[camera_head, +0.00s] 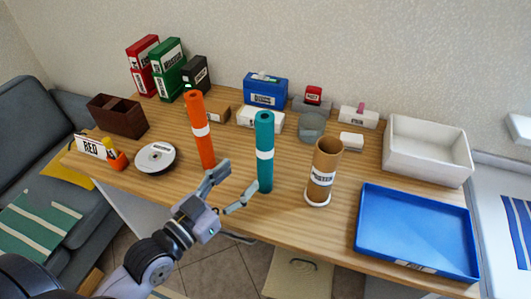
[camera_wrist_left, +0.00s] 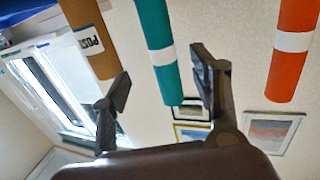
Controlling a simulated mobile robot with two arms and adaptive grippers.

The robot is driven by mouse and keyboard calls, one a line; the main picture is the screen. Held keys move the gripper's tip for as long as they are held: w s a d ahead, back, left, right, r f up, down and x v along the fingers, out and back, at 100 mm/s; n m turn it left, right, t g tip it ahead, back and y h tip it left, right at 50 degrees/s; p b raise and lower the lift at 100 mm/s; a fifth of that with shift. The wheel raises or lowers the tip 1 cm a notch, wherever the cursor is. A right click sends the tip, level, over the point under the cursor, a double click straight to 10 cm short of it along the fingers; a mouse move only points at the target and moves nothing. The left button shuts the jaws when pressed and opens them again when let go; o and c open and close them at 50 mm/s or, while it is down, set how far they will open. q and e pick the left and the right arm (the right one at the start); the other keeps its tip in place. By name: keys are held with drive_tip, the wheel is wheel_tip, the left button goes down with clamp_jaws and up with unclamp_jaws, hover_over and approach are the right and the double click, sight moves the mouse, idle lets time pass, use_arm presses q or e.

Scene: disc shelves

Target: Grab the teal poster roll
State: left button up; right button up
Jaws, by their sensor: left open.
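The teal poster roll (camera_head: 265,175) stands upright near the front middle of the table, with a white band around it. In the left wrist view the teal roll (camera_wrist_left: 152,22) appears between the two spread fingers, nearer the right-hand one. My left gripper (camera_head: 235,182) is open and empty at the table's front edge, just left of the roll. It also shows in the left wrist view (camera_wrist_left: 160,85). I cannot tell whether a finger touches the roll. My right gripper is not in view.
An orange roll (camera_head: 198,115) stands left of the teal one. A brown poster tube (camera_head: 325,165) in a white-rimmed base stands to its right. A blue tray (camera_head: 415,230) and white bin (camera_head: 428,165) lie further right. Boxes and binders line the back.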

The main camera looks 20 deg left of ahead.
sight(259, 157)
use_arm(q)
drive_tip(key=p+x, duration=0.1)
drive_tip(key=x, duration=0.4)
drive_tip(key=shift+w+d, duration=0.1)
drive_tip(key=shift+w, duration=0.1)
drive_tip(key=p+x, duration=0.1)
drive_tip(key=x, duration=0.3)
drive_tip(key=shift+w+r, duration=0.1)
drive_tip(key=shift+w, duration=0.05)
drive_tip(key=shift+w+d, duration=0.1)
drive_tip(key=shift+w, duration=0.3)
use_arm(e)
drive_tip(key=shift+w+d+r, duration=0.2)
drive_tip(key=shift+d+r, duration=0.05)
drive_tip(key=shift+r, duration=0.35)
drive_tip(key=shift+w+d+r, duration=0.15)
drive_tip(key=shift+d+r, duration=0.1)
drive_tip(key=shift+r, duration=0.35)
use_arm(q)
drive_tip(key=shift+s, duration=0.1)
drive_tip(key=shift+c, duration=0.6)
drive_tip(key=c, duration=1.1)
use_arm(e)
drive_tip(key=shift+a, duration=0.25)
use_arm(q)
drive_tip(key=shift+c, duration=0.2)
